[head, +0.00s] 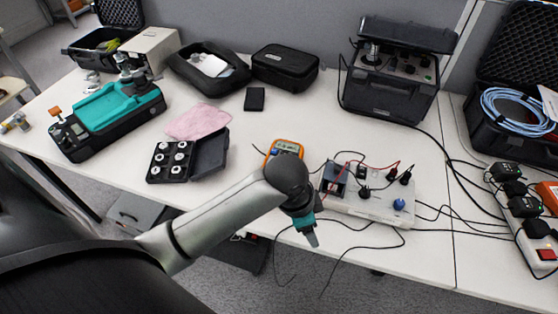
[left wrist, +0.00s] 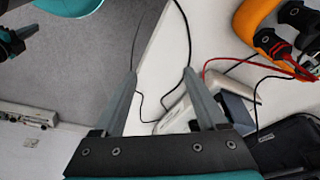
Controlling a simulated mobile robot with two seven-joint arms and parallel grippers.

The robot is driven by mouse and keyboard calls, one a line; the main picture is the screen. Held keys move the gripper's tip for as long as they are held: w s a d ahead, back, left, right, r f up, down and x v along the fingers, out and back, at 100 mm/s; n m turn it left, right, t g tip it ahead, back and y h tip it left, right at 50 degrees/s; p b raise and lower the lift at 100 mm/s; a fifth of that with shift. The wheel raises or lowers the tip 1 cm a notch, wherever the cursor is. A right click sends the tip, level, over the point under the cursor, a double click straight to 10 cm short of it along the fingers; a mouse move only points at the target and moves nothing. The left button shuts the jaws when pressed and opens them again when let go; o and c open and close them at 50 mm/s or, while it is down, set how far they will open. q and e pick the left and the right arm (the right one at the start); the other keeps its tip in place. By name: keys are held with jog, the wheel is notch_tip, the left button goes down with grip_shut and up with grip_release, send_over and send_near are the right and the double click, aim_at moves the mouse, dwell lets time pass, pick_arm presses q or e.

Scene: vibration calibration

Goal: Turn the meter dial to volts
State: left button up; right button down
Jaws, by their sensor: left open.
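The orange meter (head: 286,145) lies on the white table near its front edge. Its display end shows in the head view; my left wrist covers the rest, and I cannot see the dial. In the left wrist view part of the orange meter (left wrist: 252,18) shows at the top right, with dark plugs and red and black leads. My left gripper (head: 312,240) points down in front of the table edge, below the meter in the head view. In its wrist view the left gripper (left wrist: 160,72) has its fingers apart with nothing between them.
A white panel with a blue knob (head: 399,204) and leads sits right of the meter. A black case of weights (head: 170,160), a pink cloth (head: 198,122) and a teal device (head: 107,112) stand left. Black cables (head: 345,262) hang over the front edge.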

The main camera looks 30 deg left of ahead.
pick_arm(q)
jog(key=w+a+r+m+g+y, duration=0.2)
jog(key=w+a+r+m, duration=0.2)
jog(key=w+a+r, duration=1)
jog(key=f+b, duration=0.1)
jog(key=f, duration=0.2)
jog(key=s+a+f+b, duration=0.1)
jog(key=f, duration=0.2)
jog(key=s+f+b, duration=0.1)
jog(key=f, duration=0.2)
jog(key=shift+s+a+f, duration=0.15)
jog(key=shift+a+f, duration=0.2)
jog(key=shift+a, duration=0.05)
notch_tip(320, 180, down, 4)
jog(key=shift+r+b, duration=0.15)
jog(key=shift+b, duration=0.7)
jog(key=shift+f, duration=0.45)
pick_arm(e)
jog(key=w+d+f, duration=0.2)
jog(key=w+f, duration=0.1)
jog(key=f, duration=0.1)
jog(key=shift+w+d+f+t, duration=0.2)
jog(key=shift+w+f+t, duration=0.1)
jog(key=shift+t, duration=0.1)
pick_arm(q)
jog(key=c, duration=0.4)
grip_shut()
pick_arm(e)
jog(key=shift+s, duration=0.25)
